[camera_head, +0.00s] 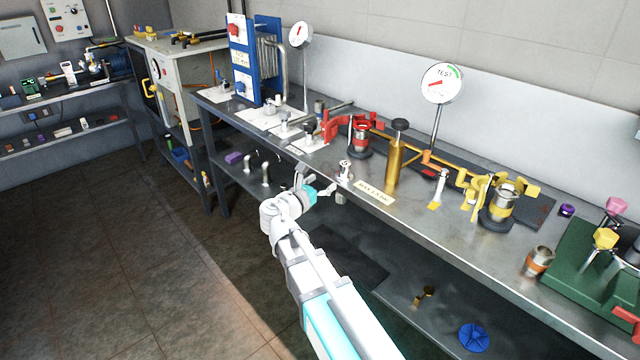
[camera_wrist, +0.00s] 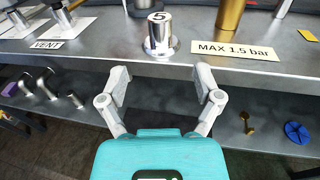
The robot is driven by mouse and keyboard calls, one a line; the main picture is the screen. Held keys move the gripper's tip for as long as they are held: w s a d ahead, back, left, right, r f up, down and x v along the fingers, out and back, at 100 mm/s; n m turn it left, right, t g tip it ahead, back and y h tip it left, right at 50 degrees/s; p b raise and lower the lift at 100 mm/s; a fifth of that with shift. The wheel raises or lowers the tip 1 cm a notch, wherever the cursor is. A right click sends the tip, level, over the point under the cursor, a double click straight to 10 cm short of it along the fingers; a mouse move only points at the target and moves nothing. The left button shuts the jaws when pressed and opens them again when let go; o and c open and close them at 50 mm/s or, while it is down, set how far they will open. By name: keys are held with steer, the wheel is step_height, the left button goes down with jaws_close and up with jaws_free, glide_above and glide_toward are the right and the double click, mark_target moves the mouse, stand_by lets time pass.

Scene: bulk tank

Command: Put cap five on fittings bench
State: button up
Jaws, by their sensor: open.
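Cap five (camera_wrist: 159,33) is a shiny metal cylinder with a 5 on its top. It stands upright on a round metal base near the front edge of the steel bench (camera_wrist: 100,52). In the head view cap five (camera_head: 345,168) is just left of the MAX 1.5 bar label. My gripper (camera_wrist: 162,85) is open and empty, in front of the bench edge and short of the cap. In the head view my gripper (camera_head: 316,187) is left of and slightly below the cap. No readable sign shows which surface is the fittings bench.
A brass cylinder (camera_head: 394,165) stands close right of the cap. Left are white plates with metal fittings and a red clamp (camera_head: 345,123). A lower shelf (camera_head: 405,270) holds a blue handwheel (camera_head: 473,337). Another bench (camera_head: 65,98) stands at the back left. The floor left is clear.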

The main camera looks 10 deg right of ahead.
steer(key=s+d+f+m+g+y, duration=0.3)
steer(key=s+d+f+m+g, duration=0.5)
steer(key=d+f+m, duration=0.4)
steer(key=s+a+f+m+g+y, duration=0.2)
steer(key=s+m+y, duration=0.2)
steer(key=s+m, duration=0.2)
steer(key=s+a+f+m+g+y, duration=0.2)
steer(key=s+m, duration=0.4)
steer(key=m, duration=0.3)
steer(key=f+y, duration=0.1)
steer(key=y, duration=0.1)
steer(key=shift+a+f+g+y, duration=0.15)
steer(key=shift+f+g+y, duration=0.2)
steer(key=shift+g+y, duration=0.05)
